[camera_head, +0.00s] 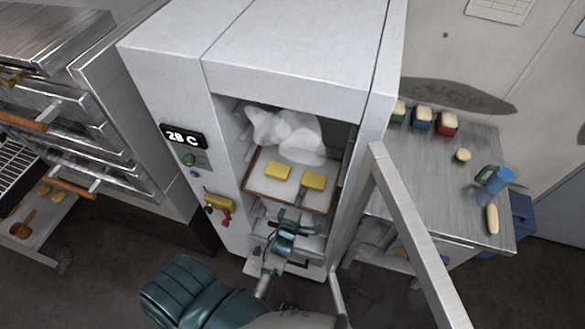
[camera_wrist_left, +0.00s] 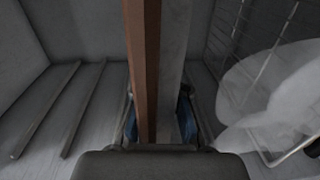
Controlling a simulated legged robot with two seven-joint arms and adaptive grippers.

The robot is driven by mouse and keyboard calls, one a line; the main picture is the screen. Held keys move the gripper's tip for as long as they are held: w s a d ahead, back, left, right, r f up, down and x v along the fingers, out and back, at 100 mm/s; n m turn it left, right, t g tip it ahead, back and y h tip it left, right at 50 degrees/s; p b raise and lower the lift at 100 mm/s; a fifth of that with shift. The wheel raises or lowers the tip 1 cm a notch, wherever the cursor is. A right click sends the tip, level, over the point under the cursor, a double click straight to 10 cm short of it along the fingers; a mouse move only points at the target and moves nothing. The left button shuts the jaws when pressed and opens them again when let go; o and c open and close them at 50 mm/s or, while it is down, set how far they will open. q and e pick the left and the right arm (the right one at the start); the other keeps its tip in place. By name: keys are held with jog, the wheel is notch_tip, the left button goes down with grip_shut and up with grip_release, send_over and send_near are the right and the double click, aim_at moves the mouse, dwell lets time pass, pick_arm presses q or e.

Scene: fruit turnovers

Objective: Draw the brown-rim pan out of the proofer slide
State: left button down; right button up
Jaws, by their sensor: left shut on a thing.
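The brown-rim pan (camera_head: 262,187) sits level inside the open proofer (camera_head: 290,48), with two yellow blocks (camera_head: 278,171) on it. My left gripper (camera_head: 301,200) reaches in from the front and is shut on the pan's front rim. In the left wrist view the pan's brown rim (camera_wrist_left: 152,60) runs between the two fingers of the gripper (camera_wrist_left: 159,118). My right gripper is not in view.
A cloudy white film (camera_head: 287,133) hangs at the back above the pan. The proofer's open door (camera_head: 415,235) stands to the right of my arm. A steel table (camera_head: 430,180) with colored containers stands at right. A steel oven (camera_head: 125,110) stands at left.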

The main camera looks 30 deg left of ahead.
pick_arm(q)
jog(key=shift+r+p, duration=0.3)
jog(key=shift+p, duration=0.05)
dwell(0.3)
dwell(0.4)
jog(key=shift+s+d, duration=0.1)
jog(key=shift+s, duration=0.25)
jog(key=f+p+v, duration=0.1)
jog(key=p+v, duration=0.3)
jog(key=v, duration=1.4)
jog(key=shift+d+f, duration=0.2)
jog(key=shift+f, duration=0.05)
dwell(0.4)
